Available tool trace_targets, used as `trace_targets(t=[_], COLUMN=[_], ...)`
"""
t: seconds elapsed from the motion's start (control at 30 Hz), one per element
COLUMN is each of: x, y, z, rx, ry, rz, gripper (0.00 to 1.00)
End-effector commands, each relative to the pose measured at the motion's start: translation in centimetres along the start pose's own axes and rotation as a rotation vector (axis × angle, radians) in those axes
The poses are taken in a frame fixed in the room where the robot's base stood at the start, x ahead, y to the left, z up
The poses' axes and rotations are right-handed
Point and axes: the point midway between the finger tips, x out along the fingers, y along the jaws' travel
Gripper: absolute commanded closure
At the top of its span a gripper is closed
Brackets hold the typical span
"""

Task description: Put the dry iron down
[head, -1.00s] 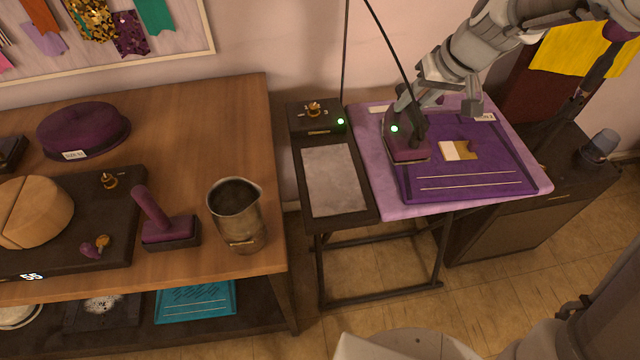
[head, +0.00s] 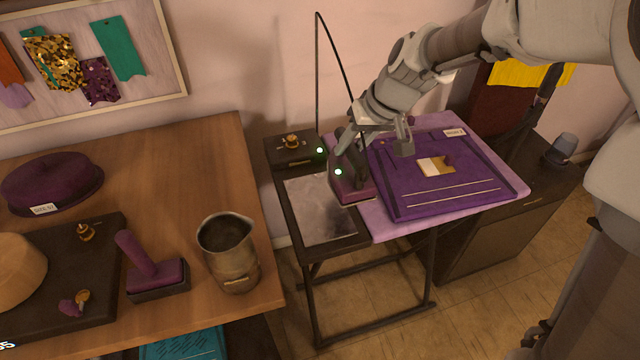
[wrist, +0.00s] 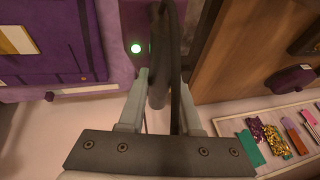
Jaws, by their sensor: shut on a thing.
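The dry iron (head: 352,182) is dark purple with a lit green light and a black cord rising from it. My gripper (head: 362,135) is shut on the iron's handle. In the head view the iron is over the left edge of the purple-covered board, beside the grey rest plate (head: 322,207). Whether its sole touches anything cannot be told. In the wrist view the iron (wrist: 137,30) shows between my fingers, its handle and cord partly hiding the body.
A purple cloth piece with a white and tan patch (head: 436,166) lies on the board. A black box with a brass knob (head: 292,142) stands behind the rest plate. On the wooden table at left are a metal jug (head: 229,255) and a purple-handled brush (head: 150,265).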

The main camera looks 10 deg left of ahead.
Motion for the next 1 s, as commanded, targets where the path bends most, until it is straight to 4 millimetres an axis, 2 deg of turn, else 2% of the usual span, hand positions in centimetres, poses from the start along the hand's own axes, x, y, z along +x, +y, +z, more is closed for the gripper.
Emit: trace_targets(t=[0.03, 0.2, 0.37, 0.53, 0.8, 1.0], x=[0.9, 3.2, 4.3, 5.0, 8.1, 8.0], y=[-1.1, -3.7, -5.0, -5.0, -4.3, -4.2], z=[0.3, 1.2, 1.6, 1.9, 3.2, 3.1], rx=[-0.005, -0.004, -0.002, 0.001, 0.002, 0.001], ry=[0.0, 0.001, 0.003, 0.002, 0.002, 0.005], rz=[-0.002, -0.001, 0.0, 0.0, 0.0, 0.001], gripper=[1.0, 1.0, 1.0, 1.0, 1.0, 1.0])
